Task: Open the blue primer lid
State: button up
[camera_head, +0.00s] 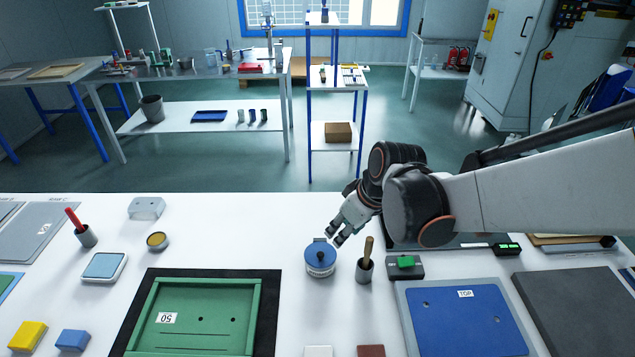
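The blue primer lid (320,252) sits on a short, round, pale can (320,269) with a label on its front, on the white table. A small dark knob or tab stands at the lid's far edge. The lid appears seated on the can. My gripper (335,236) reaches in from the right, its fingers pointing down and left, just behind and right of the lid. The fingertips are spaced apart with nothing visible between them. Whether a fingertip touches the lid's knob cannot be told from this view.
A grey cup with a wooden-handled tool (366,262) stands close right of the can. A green framed panel (205,312) lies front left and a blue panel (465,322) front right. A small yellow-topped tin (157,241) is at left. White table (245,235) is clear left of the can.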

aim_at(321, 254)
jog(key=b+x, duration=0.1)
jog(key=x, duration=0.4)
jog(key=b+x, duration=0.2)
jog(key=x, duration=0.2)
jog(key=b+x, duration=0.1)
jog(key=x, duration=0.4)
jog(key=shift+a+f+b, duration=0.25)
jog(key=shift+a+b, duration=0.15)
jog(key=shift+a, duration=0.05)
grip_shut()
